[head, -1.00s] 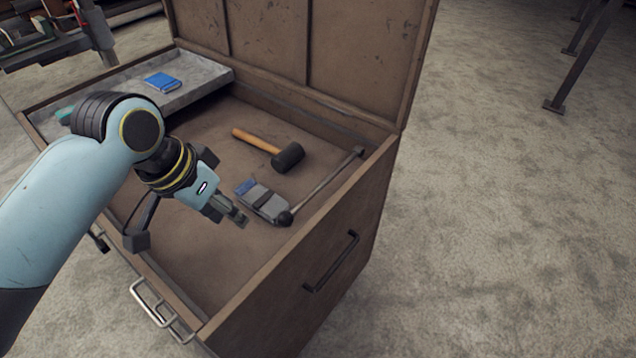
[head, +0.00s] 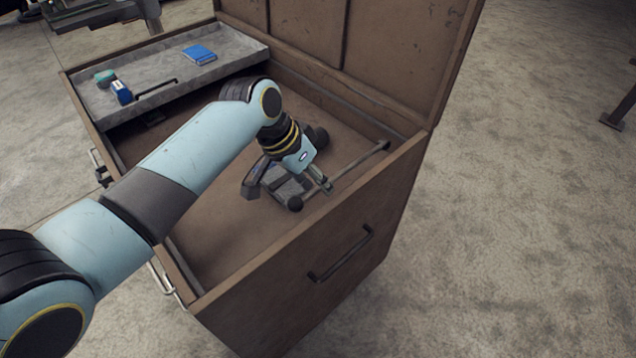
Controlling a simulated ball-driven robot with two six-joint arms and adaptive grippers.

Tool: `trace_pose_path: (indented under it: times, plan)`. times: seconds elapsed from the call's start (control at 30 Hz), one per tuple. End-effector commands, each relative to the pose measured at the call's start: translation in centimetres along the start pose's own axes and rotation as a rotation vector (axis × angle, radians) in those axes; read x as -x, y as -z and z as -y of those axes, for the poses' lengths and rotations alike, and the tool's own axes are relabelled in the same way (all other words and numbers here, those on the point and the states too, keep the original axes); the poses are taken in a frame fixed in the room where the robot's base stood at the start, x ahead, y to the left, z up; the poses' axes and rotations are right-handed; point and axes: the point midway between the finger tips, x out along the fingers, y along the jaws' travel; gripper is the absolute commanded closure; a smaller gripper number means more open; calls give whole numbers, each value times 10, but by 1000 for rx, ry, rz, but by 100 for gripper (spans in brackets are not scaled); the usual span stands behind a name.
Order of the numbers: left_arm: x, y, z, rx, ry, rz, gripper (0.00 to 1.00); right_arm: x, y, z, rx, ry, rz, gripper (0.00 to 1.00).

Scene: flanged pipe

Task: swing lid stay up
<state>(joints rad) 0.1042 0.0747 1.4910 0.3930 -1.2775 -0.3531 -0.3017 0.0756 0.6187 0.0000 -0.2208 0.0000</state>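The lid stay (head: 358,166) is a thin grey rod. It lies low along the right wall of the open brown chest, with a dark pivot at its far end and a black knob (head: 295,204) at its near end. My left gripper (head: 288,184) reaches in from the left, its fingers spread wide. One finger is right beside the rod near the knob end; I cannot tell if it touches. The other finger is to the left, over a grey item. The raised lid (head: 345,35) stands at the back. My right gripper is not in view.
A grey tray (head: 92,98) across the chest's left end holds a blue book (head: 199,55), a small blue item (head: 121,92) and a green one (head: 105,77). A mallet head (head: 318,136) and a grey item (head: 287,185) lie on the chest floor, partly hidden by my gripper.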

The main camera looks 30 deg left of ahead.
Motion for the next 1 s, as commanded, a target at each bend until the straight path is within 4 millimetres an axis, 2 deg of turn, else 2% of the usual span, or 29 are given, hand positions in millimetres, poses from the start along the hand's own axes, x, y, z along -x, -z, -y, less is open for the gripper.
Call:
trace_pose_path:
  times: [0.1,0.37,0.63,1.0]
  plan:
    - [-7,0,0,0,1,1,66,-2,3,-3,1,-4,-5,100]
    - [-8,0,0,0,1,1,66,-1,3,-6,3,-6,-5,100]
    - [-8,0,0,0,1,1,100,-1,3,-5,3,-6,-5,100]
    - [-8,0,0,0,1,1,100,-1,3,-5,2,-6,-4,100]
